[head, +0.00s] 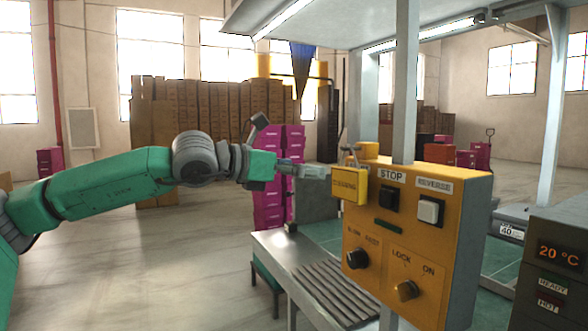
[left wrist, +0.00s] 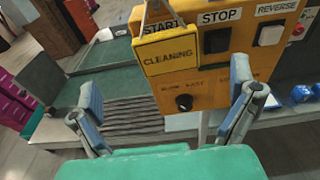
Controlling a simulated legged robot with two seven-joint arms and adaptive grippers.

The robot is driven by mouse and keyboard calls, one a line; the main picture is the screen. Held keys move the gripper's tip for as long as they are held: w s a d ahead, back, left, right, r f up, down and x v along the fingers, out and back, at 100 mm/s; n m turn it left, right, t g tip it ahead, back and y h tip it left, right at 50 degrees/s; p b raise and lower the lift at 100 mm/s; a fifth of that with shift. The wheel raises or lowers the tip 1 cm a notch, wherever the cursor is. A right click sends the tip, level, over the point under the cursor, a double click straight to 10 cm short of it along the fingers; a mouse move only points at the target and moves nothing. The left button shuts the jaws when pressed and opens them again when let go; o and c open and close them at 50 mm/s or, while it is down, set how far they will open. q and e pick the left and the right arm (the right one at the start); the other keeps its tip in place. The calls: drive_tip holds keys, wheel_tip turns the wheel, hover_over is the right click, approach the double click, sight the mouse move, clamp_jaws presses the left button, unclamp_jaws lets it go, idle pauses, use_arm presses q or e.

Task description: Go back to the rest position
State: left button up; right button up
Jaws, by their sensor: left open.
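My left arm comes in from the left in the head view, with its green links and grey joint. My left gripper (head: 308,170) is beside the left edge of the yellow control panel (head: 430,215). In the left wrist view its two fingers (left wrist: 165,95) are spread wide with nothing between the tips. A yellow CLEANING sign (head: 349,186) hangs on the panel over the START button, which it hides; it also shows in the left wrist view (left wrist: 165,52). The gripper looks close to the sign but not closed on it. My right gripper does not show.
The panel has a black STOP button (head: 391,198), a white REVERSE button (head: 430,210) and two black knobs. A conveyor (head: 325,290) lies below. A temperature box (head: 555,260) stands at the right.

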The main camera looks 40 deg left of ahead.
use_arm(q)
drive_tip(key=s+d+f+m+g+y, duration=0.1)
drive_tip(key=d+f+m+g, duration=0.25)
drive_tip(key=f, duration=0.75)
drive_tip(key=s+d+f+m+g+y, duration=0.2)
drive_tip(key=d+f+m, duration=0.25)
drive_tip(key=f, duration=0.65)
drive_tip(key=s+d+f+m+g+y, duration=0.1)
drive_tip(key=d+f+m+g, duration=0.3)
drive_tip(key=f, duration=0.7)
drive_tip(key=s+d+f+m+g+y, duration=0.1)
drive_tip(key=s+f+m, duration=1)
drive_tip(key=f, duration=0.4)
drive_tip(key=s+f+m+g, duration=0.1)
drive_tip(key=s+f+m, duration=0.2)
drive_tip(key=s, duration=0.3)
drive_tip(key=s+f+m+g, duration=0.1)
drive_tip(key=s+f+m, duration=0.1)
drive_tip(key=s, duration=0.3)
drive_tip(key=s+f+m+g+y, duration=0.1)
drive_tip(key=s+f+m+g, duration=0.1)
drive_tip(key=s, duration=0.4)
drive_tip(key=shift+s+a+f+m, duration=0.3)
drive_tip(key=shift+f+m, duration=0.5)
drive_tip(key=shift+m, duration=0.4)
